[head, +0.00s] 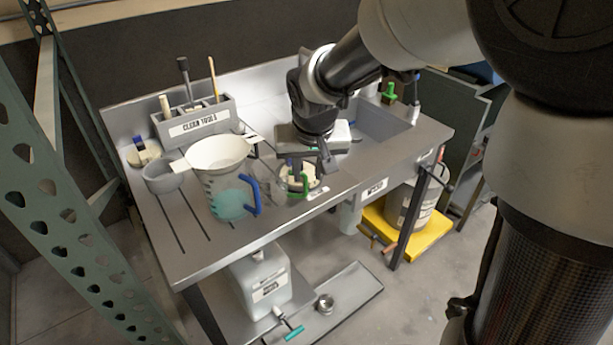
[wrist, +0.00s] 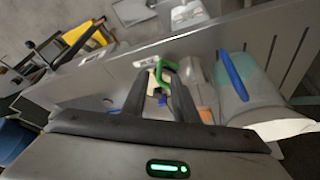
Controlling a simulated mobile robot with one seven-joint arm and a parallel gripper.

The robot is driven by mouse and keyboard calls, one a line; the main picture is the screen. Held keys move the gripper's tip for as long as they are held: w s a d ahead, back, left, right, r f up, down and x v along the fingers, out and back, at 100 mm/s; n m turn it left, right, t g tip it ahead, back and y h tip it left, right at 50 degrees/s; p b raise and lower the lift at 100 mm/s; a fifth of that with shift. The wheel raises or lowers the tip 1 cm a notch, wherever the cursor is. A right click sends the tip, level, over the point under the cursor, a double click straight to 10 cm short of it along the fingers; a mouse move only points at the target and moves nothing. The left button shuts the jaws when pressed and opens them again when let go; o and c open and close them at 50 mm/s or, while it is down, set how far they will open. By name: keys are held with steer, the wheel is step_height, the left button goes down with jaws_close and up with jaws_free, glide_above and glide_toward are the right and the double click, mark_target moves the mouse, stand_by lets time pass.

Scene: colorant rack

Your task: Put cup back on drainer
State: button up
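A clear cup with a green handle (head: 304,187) stands on the steel counter near its front edge, directly below my gripper. The cup's body is partly hidden by the fingers. My gripper (head: 308,167) points down over the cup, its two fingers apart. In the wrist view, the green handle (wrist: 167,68) shows between and just beyond the fingertips (wrist: 160,88); I cannot tell whether they touch it. The grooved drainer (head: 187,222) is the left part of the counter.
A clear pitcher (head: 229,200) with teal contents and a blue handle stands on the drainer, a white funnel (head: 218,153) on top. A grey cup (head: 160,178) is to its left. A tool holder (head: 205,122) stands behind.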

steer(key=s+d+r, duration=0.7)
steer(key=s+r, duration=0.2)
steer(key=s, duration=0.1)
steer(key=s+d+r+m+t, duration=0.1)
steer(key=s+d, duration=0.3)
steer(key=s, duration=0.7)
steer(key=shift+s+d+r, duration=0.15)
steer(key=shift+s+r, duration=0.1)
steer(key=shift+s, duration=0.05)
